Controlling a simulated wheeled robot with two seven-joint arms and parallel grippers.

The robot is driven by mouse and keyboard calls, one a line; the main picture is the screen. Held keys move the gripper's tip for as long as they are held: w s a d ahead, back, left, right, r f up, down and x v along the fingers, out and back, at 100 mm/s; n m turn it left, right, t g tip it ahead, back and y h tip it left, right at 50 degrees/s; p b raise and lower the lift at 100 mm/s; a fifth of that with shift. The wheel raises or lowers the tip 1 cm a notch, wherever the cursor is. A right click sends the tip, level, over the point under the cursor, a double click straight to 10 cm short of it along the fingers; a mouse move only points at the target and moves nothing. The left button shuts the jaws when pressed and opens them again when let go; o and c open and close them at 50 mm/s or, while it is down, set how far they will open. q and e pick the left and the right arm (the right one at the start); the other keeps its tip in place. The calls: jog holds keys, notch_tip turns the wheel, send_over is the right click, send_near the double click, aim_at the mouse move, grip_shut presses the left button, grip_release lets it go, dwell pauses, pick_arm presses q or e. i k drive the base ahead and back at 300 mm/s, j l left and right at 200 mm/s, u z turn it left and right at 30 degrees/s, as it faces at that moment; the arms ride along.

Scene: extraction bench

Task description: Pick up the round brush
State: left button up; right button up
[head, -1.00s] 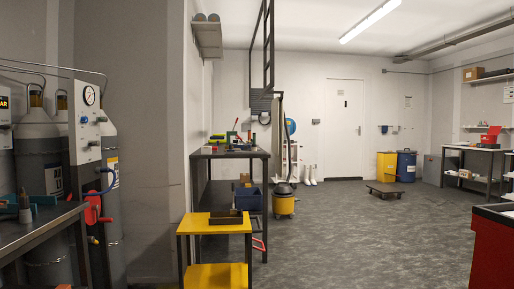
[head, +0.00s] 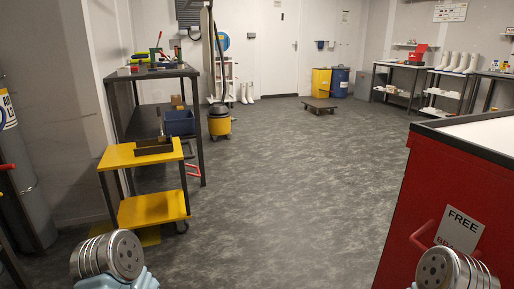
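I cannot make out a round brush in the head view. Several small items, among them something green and something red, sit on top of the dark metal bench (head: 152,72) at the left, too small to tell apart. Parts of my own two arms show at the bottom left and bottom right edges. Neither of my grippers is in view.
A yellow cart (head: 140,156) holding a dark tray (head: 154,146) stands before the bench. A red cabinet (head: 436,195) with a white top fills the right. A yellow-bodied vacuum (head: 219,122) and a low dolly (head: 320,106) stand farther back. The middle floor is clear.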

aim_at(181, 63)
jog(key=i, duration=2.7)
jog(key=i+l, duration=0.1)
jog(key=i, duration=2.65)
jog(key=i+u, duration=0.1)
jog(key=u, duration=0.35)
jog(key=i+u, duration=0.1)
jog(key=u, duration=0.35)
jog(key=i+u, duration=0.1)
jog(key=u, duration=0.35)
jog(key=l+u, duration=0.1)
jog(key=u, duration=0.35)
jog(key=i+l+u, duration=0.1)
jog(key=u, duration=0.4)
